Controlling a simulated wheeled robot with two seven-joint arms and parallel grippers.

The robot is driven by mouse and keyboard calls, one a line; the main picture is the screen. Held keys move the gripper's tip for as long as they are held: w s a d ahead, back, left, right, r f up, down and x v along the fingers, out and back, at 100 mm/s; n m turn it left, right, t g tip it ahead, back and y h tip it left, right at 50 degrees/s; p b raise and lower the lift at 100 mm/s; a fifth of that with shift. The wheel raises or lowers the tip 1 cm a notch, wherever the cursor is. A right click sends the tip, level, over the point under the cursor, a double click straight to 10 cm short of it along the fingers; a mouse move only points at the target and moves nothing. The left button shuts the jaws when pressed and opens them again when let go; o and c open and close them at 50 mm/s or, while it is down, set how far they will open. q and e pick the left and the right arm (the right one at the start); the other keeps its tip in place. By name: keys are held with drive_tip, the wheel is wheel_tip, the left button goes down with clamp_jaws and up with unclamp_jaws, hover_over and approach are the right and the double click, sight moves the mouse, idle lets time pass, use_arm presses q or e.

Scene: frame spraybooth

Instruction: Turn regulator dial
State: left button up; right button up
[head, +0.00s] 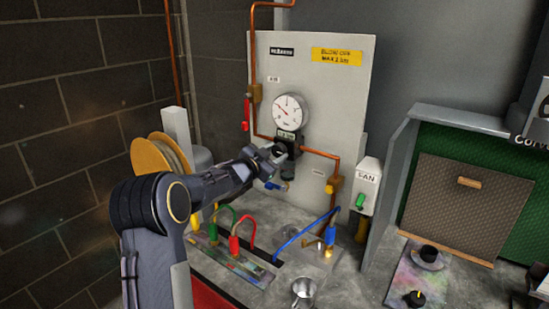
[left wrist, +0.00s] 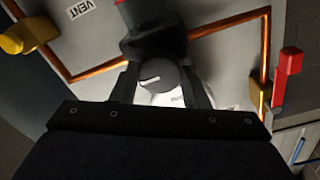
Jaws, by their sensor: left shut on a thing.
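The regulator dial (left wrist: 157,78) is a dark grey round knob with a pale line on its face. My left gripper (head: 279,153) reaches the dial from the left in the head view. In the left wrist view its two fingers (left wrist: 160,85) stand on either side of the dial and are shut on it. In the head view the gripper hides most of the dial. My right gripper is not in view.
Copper pipes (head: 318,152) run along the panel. A red lever (head: 246,112) is on its left side. A white box labelled FAN (head: 367,184) stands to the right. Red, green and blue hoses (head: 240,228) rise from the bench below. A cork-coloured reel (head: 158,155) stands at left.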

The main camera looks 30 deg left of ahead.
use_arm(q)
drive_tip(key=m+b, duration=0.3)
drive_tip(key=m, duration=0.3)
drive_tip(key=shift+f, duration=0.15)
drive_tip(key=m+b, duration=0.3)
drive_tip(key=m, duration=0.2)
drive_tip(key=shift+m, duration=0.3)
drive_tip(key=o, duration=1)
drive_tip(key=s, duration=0.2)
drive_tip(key=s+b, duration=0.1)
drive_tip(key=s, duration=0.4)
drive_tip(key=shift+s+a+r+b, duration=0.2)
drive_tip(key=shift+s+a+b, duration=0.1)
drive_tip(key=shift+s, duration=0.1)
